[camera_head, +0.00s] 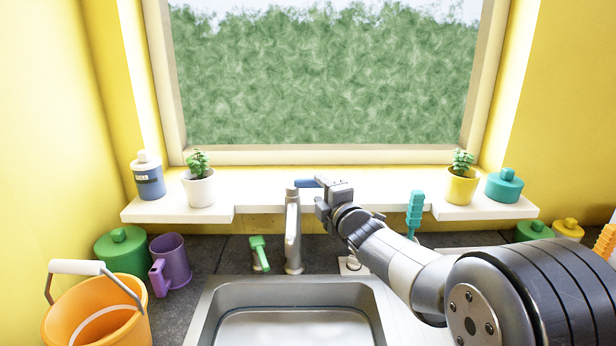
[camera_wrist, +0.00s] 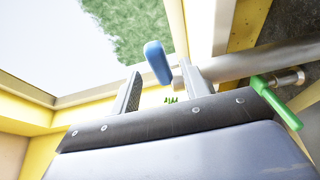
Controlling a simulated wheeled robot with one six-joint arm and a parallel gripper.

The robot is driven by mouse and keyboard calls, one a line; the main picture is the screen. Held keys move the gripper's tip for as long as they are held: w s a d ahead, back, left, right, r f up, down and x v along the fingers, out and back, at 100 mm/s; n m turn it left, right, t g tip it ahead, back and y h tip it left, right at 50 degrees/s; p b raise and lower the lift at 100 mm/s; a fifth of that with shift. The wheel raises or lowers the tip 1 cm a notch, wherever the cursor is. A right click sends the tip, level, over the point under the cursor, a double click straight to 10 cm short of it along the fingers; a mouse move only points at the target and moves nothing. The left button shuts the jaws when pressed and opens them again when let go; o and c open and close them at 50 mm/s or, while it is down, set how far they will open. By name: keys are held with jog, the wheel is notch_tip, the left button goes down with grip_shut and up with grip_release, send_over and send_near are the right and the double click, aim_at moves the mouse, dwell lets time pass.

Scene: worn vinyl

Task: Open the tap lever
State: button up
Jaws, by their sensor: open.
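The metal tap (camera_head: 293,235) stands upright behind the sink. Its blue lever (camera_head: 307,183) sticks out to the right from the top. My gripper (camera_head: 326,193) is open beside the lever's right end. In the wrist view, the lever's rounded blue end (camera_wrist: 157,62) shows ahead of and between the two spread fingertips of my gripper (camera_wrist: 160,72). The fingers are not closed on it, and I cannot tell whether either one touches it. The grey tap body also shows in the wrist view (camera_wrist: 255,60).
A green-handled fitting (camera_head: 259,253) stands just left of the tap. The sink (camera_head: 207,310) lies in front. The white sill (camera_head: 260,203) behind bears plants and bottles. A turquoise brush-like thing (camera_head: 415,212) stands right of my gripper. An orange bucket (camera_head: 65,318) and purple mug (camera_head: 172,262) are at left.

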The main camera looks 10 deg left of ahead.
aim_at(314, 184)
jog(key=p+x, duration=0.1)
jog(key=x, duration=0.4)
jog(key=shift+w+a+r, duration=0.1)
jog(key=shift+a+r, duration=0.05)
jog(key=shift+a, duration=0.05)
jog(key=shift+w+a+p, duration=0.4)
jog(key=shift+w, duration=0.2)
jog(key=shift+c, duration=0.4)
grip_shut()
